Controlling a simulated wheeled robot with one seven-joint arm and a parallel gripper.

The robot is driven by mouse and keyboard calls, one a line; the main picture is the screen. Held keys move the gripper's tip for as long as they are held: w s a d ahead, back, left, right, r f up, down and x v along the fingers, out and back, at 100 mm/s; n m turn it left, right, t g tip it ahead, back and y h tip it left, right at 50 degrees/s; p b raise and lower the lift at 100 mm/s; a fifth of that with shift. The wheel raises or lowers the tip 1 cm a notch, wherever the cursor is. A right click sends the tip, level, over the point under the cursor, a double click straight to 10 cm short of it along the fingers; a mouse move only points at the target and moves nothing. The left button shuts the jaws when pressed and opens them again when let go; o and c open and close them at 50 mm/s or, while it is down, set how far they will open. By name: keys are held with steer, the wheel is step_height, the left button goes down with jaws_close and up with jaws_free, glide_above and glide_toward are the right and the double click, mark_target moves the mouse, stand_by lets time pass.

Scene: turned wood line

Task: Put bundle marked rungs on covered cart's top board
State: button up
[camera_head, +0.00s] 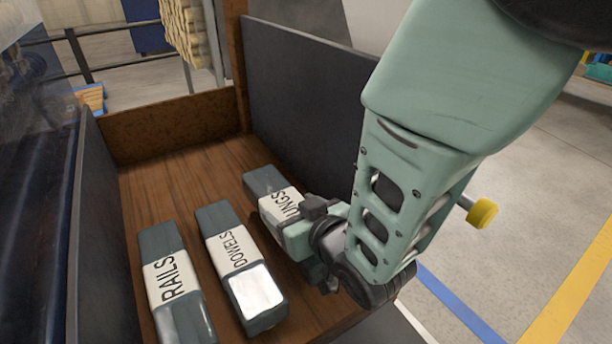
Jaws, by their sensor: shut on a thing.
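The bundle marked rungs (268,188) is a long grey-green block with a white label band, on the right of a wooden board. Its first letter is covered and "UNGS" shows. My gripper (303,225) is over its near part, shut on it, and hides much of that end. The bundle appears to lie on or just above the board; I cannot tell which. The bundles marked dowels (222,222) and rails (165,250) lie to its left on the same board. I cannot make out a covered cart for certain.
The wooden board (190,160) has a brown back wall (170,128) and dark side panels, one at right (300,90) and one at left (92,200). My arm fills the right side. Open floor with painted lines (450,300) lies beyond it.

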steer(key=shift+f+b, duration=0.9)
steer(key=shift+f, duration=1.2)
steer(key=shift+f, duration=0.1)
steer(key=shift+f, duration=0.15)
steer(key=o, duration=1.4)
steer(key=p+v, duration=0.2)
steer(key=v, duration=0.1)
steer(key=p+v, duration=0.2)
steer(key=v, duration=0.2)
steer(key=shift+s+d+f+p, duration=0.15)
steer(key=shift+s+d+p, duration=0.1)
steer(key=shift+p, duration=0.05)
steer(key=p+v, duration=0.3)
steer(key=p, duration=0.4)
steer(key=shift+s+d, duration=0.15)
steer(key=shift+s, duration=0.05)
steer(key=shift+p+v, duration=3.25)
steer(key=shift+p, duration=0.4)
